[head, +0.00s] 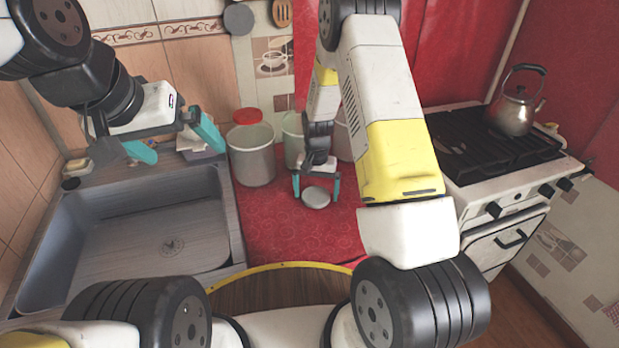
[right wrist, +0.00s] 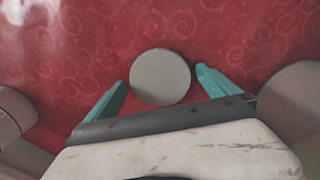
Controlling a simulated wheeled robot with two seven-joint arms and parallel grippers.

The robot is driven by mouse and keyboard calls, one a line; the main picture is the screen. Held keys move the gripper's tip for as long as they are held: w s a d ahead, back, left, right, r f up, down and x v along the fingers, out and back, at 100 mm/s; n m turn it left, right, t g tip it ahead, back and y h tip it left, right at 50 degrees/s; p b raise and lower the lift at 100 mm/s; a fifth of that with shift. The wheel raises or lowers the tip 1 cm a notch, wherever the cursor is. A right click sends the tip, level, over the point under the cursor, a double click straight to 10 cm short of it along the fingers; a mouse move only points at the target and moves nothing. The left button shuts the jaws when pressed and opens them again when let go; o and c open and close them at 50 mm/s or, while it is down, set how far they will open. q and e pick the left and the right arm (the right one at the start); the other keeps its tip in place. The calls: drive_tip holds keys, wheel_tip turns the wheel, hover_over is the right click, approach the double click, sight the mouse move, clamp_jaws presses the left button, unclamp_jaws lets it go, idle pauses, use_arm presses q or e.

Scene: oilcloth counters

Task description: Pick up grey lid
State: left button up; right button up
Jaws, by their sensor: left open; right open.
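The grey lid (head: 316,197) is a small round disc lying on the red patterned oilcloth counter (head: 290,235). My right gripper (head: 316,196) is open above it, with its teal fingers on either side of the lid in the head view. In the right wrist view the lid (right wrist: 160,77) shows between and slightly beyond the fingertips of the right gripper (right wrist: 160,82). I see no clear contact with it. My left gripper (head: 178,142) is open and empty over the back of the sink.
A large grey pot (head: 252,155) stands behind the lid to the left, with a red lid (head: 247,116) behind it. Another pale pot (head: 293,135) is beside it. The sink (head: 140,235) is at left. A stove (head: 490,150) with a kettle (head: 515,108) is at right. The front oilcloth is clear.

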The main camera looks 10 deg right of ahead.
drive_tip(key=c, duration=1.3)
drive_tip(key=shift+o, duration=0.2)
drive_tip(key=shift+r, duration=0.1)
